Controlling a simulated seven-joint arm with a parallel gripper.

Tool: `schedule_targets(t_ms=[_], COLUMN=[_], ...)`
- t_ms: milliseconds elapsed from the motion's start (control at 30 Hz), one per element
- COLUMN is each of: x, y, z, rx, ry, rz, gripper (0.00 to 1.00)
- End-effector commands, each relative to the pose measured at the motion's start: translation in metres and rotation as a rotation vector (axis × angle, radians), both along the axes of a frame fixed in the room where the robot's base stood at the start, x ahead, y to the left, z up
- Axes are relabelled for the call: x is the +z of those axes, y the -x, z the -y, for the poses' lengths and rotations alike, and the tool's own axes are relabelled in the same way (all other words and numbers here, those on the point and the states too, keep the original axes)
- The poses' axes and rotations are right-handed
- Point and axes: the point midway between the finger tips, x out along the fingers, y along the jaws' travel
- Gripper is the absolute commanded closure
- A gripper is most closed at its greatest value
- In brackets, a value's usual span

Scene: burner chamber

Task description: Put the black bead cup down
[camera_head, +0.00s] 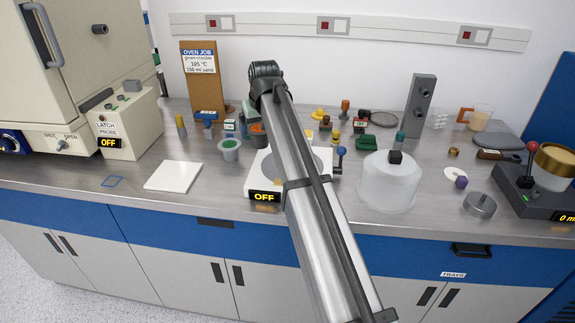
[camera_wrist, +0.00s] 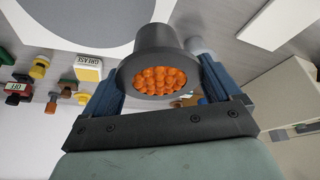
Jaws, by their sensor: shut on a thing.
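The black bead cup (camera_wrist: 155,40) is dark grey-black and filled with orange beads. In the wrist view my gripper (camera_wrist: 162,70) is shut on it, with a blue finger on either side. In the head view the cup (camera_head: 258,141) shows partly beside my arm, behind the white plate device, with its orange beads visible on top. My gripper (camera_head: 250,116) is mostly hidden there by my own arm. Whether the cup's base touches the counter cannot be told.
A grey cup with green beads (camera_head: 229,155) stands left of the held cup. The white plate device (camera_head: 264,183) reads OFF. Several small items crowd the right. Bare counter (camera_head: 135,172) shows at front left.

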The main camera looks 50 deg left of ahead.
Motion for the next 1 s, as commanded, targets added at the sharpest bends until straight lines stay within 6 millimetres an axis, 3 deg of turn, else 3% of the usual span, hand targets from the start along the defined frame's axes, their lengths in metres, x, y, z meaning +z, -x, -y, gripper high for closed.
schedule_targets(t_ms=[33, 100, 400, 833, 1000], x=[0.005, 0.01, 0.026, 0.027, 0.016], y=[-0.02, -0.041, -0.091, -0.077, -0.077], z=[0.009, 0.019, 0.054, 0.061, 0.061], rx=[-0.024, -0.048, -0.081, 0.135, 0.16], ry=[-0.001, -0.002, -0.001, -0.001, -0.001], rz=[0.0, 0.0, -0.001, 0.0, -0.001], gripper=[0.41, 0.41, 0.41, 0.41, 0.41])
